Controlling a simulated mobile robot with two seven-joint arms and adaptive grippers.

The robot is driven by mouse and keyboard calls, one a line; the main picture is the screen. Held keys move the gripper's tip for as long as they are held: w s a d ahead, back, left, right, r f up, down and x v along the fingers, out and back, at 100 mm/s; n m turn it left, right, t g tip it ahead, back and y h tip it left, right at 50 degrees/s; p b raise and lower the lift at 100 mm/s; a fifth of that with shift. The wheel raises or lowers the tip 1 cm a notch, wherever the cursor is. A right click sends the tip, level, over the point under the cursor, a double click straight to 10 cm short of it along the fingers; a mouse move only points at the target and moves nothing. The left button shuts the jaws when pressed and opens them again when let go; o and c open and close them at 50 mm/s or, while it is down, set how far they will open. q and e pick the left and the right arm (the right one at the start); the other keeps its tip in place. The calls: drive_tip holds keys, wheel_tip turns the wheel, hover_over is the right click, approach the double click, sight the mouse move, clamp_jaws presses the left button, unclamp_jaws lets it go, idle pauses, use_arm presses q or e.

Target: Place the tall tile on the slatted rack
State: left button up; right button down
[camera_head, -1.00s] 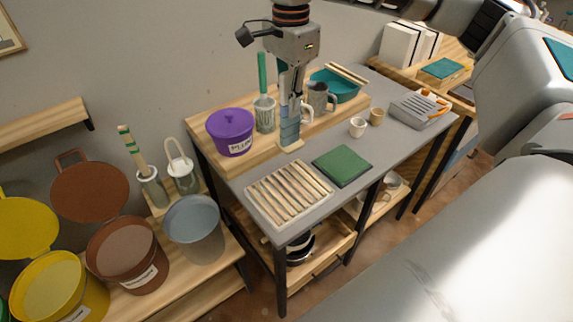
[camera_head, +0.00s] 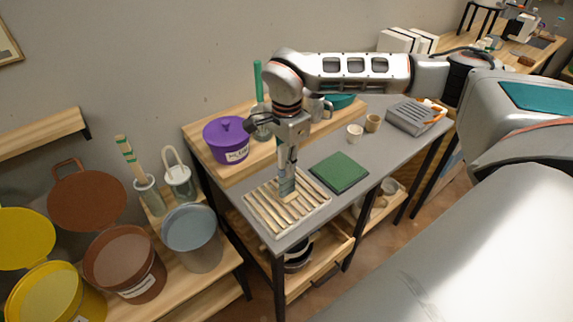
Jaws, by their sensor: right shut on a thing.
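The tall tile (camera_head: 287,188), banded in blue-grey, is upright in my right gripper (camera_head: 287,170). My right gripper is shut on its upper part and points down. The slatted rack (camera_head: 261,212), with pale wooden slats, lies on the grey table near its front left corner. The tile is over the rack's upper middle part. Its lower end looks at or just above the slats; I cannot tell whether it touches. My left gripper is not in view.
A green square mat (camera_head: 339,172) lies right of the rack. A purple lidded pot (camera_head: 227,140) stands on a wooden board behind. Two small cups (camera_head: 355,133) and a grey slotted box (camera_head: 410,118) are farther right. Buckets (camera_head: 192,238) stand left, below the table.

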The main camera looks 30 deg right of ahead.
drive_tip(key=shift+f, duration=0.15)
drive_tip(key=c, duration=2.1)
unclamp_jaws()
drive_tip(key=shift+f, duration=0.1)
wheel_tip(320, 180, up, 12)
drive_tip(key=shift+r+b, duration=0.15)
drive_tip(key=shift+b, duration=0.35)
